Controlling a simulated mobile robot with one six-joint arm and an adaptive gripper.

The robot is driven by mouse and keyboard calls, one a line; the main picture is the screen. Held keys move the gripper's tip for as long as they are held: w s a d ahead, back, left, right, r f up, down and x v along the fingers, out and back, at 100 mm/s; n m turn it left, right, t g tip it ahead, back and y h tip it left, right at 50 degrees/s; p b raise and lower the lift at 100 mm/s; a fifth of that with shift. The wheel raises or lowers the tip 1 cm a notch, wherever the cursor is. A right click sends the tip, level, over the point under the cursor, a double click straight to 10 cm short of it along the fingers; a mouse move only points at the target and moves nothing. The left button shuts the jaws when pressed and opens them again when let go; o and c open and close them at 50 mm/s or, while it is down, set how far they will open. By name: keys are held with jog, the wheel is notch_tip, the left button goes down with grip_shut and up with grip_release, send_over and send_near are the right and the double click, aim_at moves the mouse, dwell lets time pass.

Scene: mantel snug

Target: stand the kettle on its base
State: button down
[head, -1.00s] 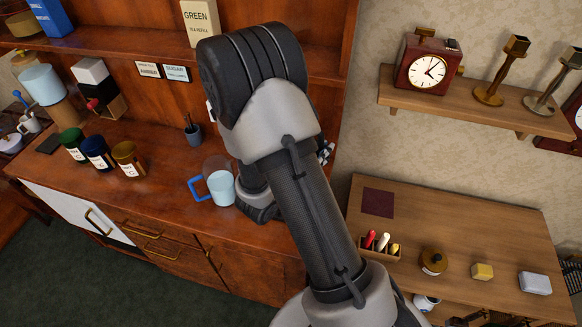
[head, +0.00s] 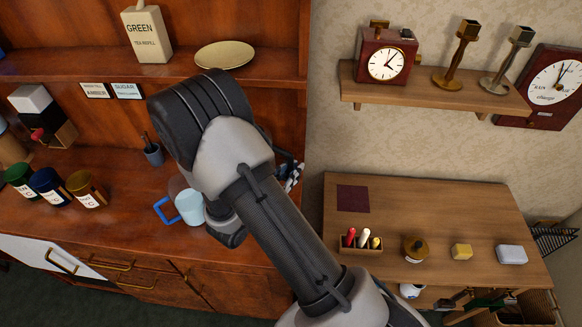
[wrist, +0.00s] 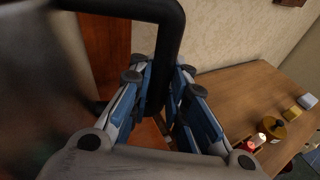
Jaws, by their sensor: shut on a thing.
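My gripper (wrist: 163,85) is shut on a thick black handle (wrist: 172,40) in the wrist view. The handle bends over at the top and joins a large grey, blurred body (wrist: 35,75) at the left, which looks like the kettle. Its spout and underside are out of sight. In the head view my arm hides the held kettle and most of the gripper. I cannot pick out the kettle's base in any view.
Several jars (head: 85,188) stand left. The side table (head: 450,215) holds a dark square mat (head: 353,198), a pen box (head: 361,245), a round pot (head: 415,250) and blocks.

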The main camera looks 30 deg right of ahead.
jog(key=shift+w+f+b, duration=0.1)
jog(key=shift+f+b, duration=0.5)
jog(key=shift+f, duration=1.1)
jog(key=shift+f, duration=0.15)
jog(key=c, duration=1.5)
grip_release()
jog(key=shift+f, duration=0.15)
